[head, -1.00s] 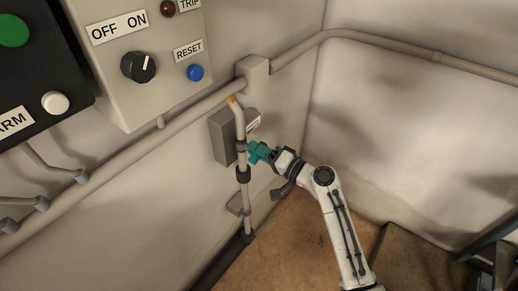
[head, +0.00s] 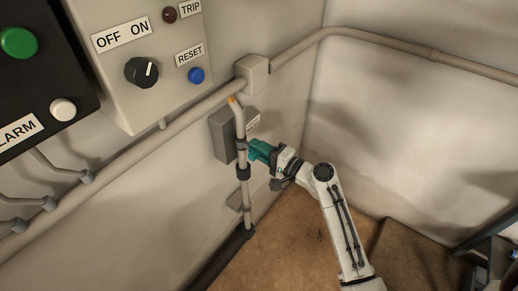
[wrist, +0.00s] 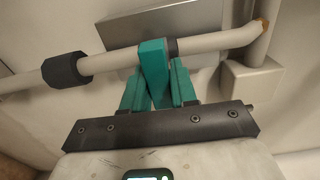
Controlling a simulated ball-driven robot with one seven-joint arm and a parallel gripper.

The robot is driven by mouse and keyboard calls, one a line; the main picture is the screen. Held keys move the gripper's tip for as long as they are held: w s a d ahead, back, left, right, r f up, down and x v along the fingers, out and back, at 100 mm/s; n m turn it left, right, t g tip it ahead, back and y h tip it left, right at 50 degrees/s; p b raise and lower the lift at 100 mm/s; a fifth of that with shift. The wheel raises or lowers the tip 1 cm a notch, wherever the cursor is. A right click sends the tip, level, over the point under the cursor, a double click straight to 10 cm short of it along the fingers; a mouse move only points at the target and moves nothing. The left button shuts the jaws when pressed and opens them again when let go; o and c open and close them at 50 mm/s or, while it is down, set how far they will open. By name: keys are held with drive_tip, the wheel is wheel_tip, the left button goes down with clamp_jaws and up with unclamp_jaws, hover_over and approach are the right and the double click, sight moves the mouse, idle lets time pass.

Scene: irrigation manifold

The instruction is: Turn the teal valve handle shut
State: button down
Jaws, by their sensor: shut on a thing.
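The teal valve handle (wrist: 153,64) is on the pale pipe (wrist: 205,42) in the wrist view and lies across the pipe. My gripper (wrist: 158,92) has teal fingers on both sides of the handle and is shut on it. In the head view my gripper (head: 261,151) meets the upright pipe (head: 240,125) from the right, between dark collars. There the handle and the teal fingers blend together, so the handle's own outline is hard to make out.
A grey box (head: 222,135) is on the wall behind the pipe. A control box (head: 150,60) with a black knob and blue button is at upper left, beside a black alarm panel (head: 35,75). A conduit (head: 120,155) runs along the wall. Brown floor (head: 290,245) lies below.

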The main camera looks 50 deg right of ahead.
drive_tip(key=shift+f, duration=0.1)
drive_tip(key=c, duration=1)
unclamp_jaws()
drive_tip(key=shift+s+d+b, duration=0.15)
drive_tip(key=shift+s+b, duration=0.5)
drive_tip(key=shift+s, duration=2.05)
drive_tip(key=shift+s+d+b, duration=0.1)
drive_tip(key=shift+s+b, duration=0.55)
drive_tip(key=shift+s, duration=2.05)
drive_tip(key=shift+a, duration=0.1)
